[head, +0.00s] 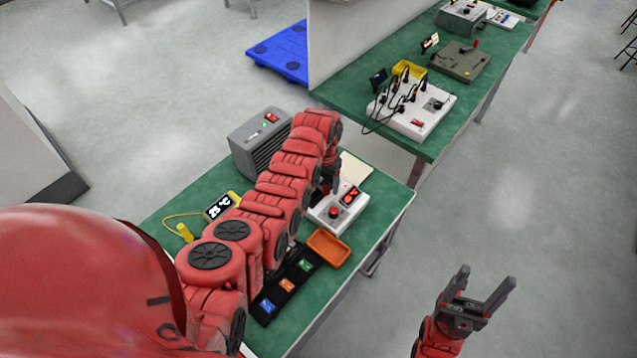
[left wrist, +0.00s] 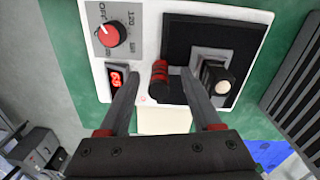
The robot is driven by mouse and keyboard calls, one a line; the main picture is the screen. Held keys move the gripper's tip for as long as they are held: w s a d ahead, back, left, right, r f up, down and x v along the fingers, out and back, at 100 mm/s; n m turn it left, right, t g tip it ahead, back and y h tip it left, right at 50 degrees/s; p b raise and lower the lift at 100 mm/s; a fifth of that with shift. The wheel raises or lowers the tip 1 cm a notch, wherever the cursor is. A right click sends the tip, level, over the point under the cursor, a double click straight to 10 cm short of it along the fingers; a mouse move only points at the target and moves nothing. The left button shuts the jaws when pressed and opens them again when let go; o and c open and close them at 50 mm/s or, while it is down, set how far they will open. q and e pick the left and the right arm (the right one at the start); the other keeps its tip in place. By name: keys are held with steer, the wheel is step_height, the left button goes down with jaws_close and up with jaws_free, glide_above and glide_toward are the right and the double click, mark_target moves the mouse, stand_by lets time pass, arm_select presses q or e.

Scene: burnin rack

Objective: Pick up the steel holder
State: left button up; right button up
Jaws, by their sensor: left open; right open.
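A white device box (head: 338,208) stands on the green bench, with a dial and a red display. In the left wrist view its black pad (left wrist: 235,35) bears a grey metal block with a pale round top (left wrist: 222,86), which looks like the steel holder, though I cannot be sure. A red and black ribbed piece (left wrist: 159,82) sits beside it. My left gripper (left wrist: 160,76) is open above the box, its fingers either side of the ribbed piece; I see no contact. In the head view my arm hides most of this. My right gripper (head: 486,292) is open and empty, off the bench.
An orange tray (head: 328,247) and a black strip with coloured squares (head: 288,290) lie in front. A yellow meter (head: 221,207) is left of my arm. A second bench (head: 430,145) stands beyond.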

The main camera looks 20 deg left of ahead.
arm_select(q)
jaws_close()
stand_by(0.4)
steer(key=shift+r, duration=0.2)
